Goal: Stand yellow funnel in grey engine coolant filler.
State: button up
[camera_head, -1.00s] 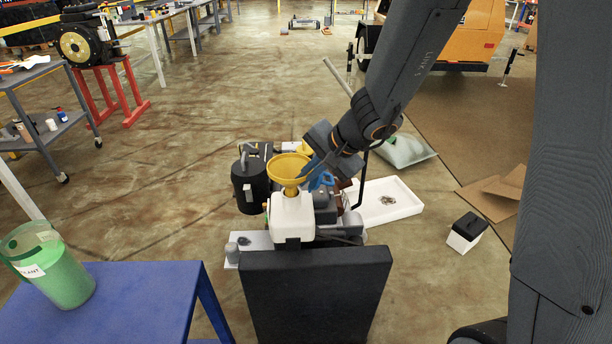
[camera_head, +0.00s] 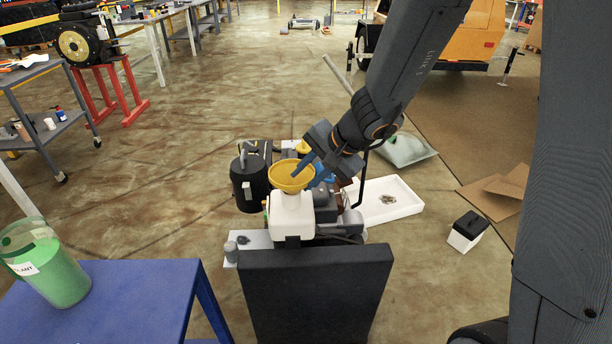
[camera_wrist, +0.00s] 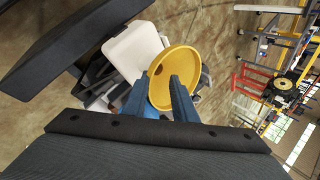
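The yellow funnel (camera_head: 291,174) stands wide end up on the white tank (camera_head: 291,216) of the grey engine, its narrow end hidden at the tank's top. It also shows in the wrist view (camera_wrist: 187,62), with the white tank (camera_wrist: 132,50) beside it. My gripper (camera_head: 309,166) is at the funnel's rim on the right. In the wrist view my gripper (camera_wrist: 160,77) has its two blue fingers apart, one over the funnel's bowl and one outside the rim, with a gap between them. The filler opening itself is hidden under the funnel.
A black cylinder (camera_head: 249,183) stands left of the funnel. A black panel (camera_head: 316,292) is in front of the engine. A blue table (camera_head: 130,305) with a green-filled jug (camera_head: 48,268) is at the left. A white tray (camera_head: 385,201) lies on the floor at the right.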

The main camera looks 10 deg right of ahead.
jog(key=shift+r, duration=0.1)
jog(key=p+v, duration=0.1)
jog(key=v, duration=0.6)
jog(key=shift+s+d+r, duration=0.15)
jog(key=shift+s+r, duration=0.05)
jog(key=shift+r, duration=0.1)
